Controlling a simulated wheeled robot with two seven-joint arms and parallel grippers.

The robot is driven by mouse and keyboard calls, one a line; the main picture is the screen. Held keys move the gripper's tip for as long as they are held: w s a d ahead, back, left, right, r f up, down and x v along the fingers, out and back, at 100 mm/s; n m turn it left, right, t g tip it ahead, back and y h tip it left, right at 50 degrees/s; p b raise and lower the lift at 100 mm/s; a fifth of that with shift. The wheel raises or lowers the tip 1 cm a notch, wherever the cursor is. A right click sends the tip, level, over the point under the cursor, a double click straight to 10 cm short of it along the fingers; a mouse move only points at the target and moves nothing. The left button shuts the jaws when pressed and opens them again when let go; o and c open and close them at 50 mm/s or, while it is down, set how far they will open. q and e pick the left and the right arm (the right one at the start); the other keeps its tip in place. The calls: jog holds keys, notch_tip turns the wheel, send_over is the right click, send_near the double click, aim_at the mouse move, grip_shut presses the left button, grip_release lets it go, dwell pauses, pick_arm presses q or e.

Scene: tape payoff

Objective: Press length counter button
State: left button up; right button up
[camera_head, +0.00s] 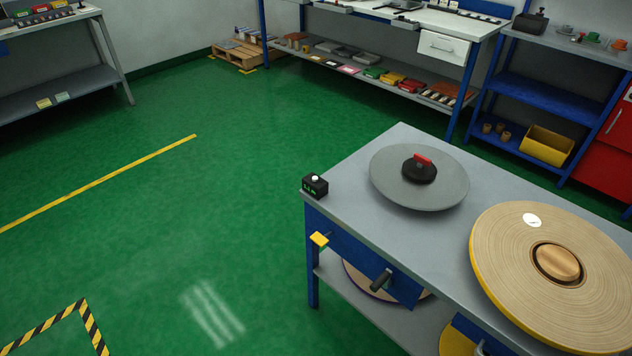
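The length counter (315,187) is a small black box at the near left corner of the grey table top (350,165). A white round button (315,177) sits on its top, and small green digits show on its front, too small to read surely. Neither of my grippers shows in the head view, so nothing is seen touching the counter.
A grey disc (440,190) with a black hub and red handle (423,159) lies on the table. A large tan tape roll (560,290) lies to its right. Green floor (200,210) at left is clear.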

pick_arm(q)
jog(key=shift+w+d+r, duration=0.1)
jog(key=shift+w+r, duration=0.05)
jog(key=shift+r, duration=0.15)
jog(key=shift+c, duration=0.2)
